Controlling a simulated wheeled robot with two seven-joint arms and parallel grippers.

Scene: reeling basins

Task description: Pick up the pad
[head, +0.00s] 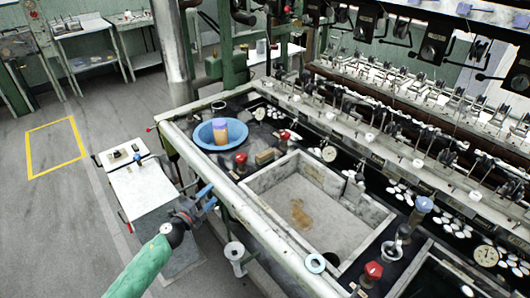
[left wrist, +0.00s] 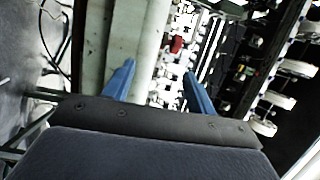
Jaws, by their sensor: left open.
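My left gripper (head: 208,197) has blue fingers and is over the side of the bench, left of the basin's pale front rail. In the left wrist view its two fingers (left wrist: 158,78) stand apart with nothing between them. I cannot tell for sure which thing is the pad. A small brown block (head: 267,156) lies on the dark bench top between the blue bowl and the basin, apart from the gripper. A flat tan patch (head: 300,213) lies on the floor of the grey basin (head: 350,247). My right gripper is not in view.
A blue bowl (head: 205,134) with an orange and purple jar (head: 220,132) stands at the bench's far left. Red-handled valves (head: 240,159) rise around the basin. A white cart (head: 142,190) stands left of the bench.

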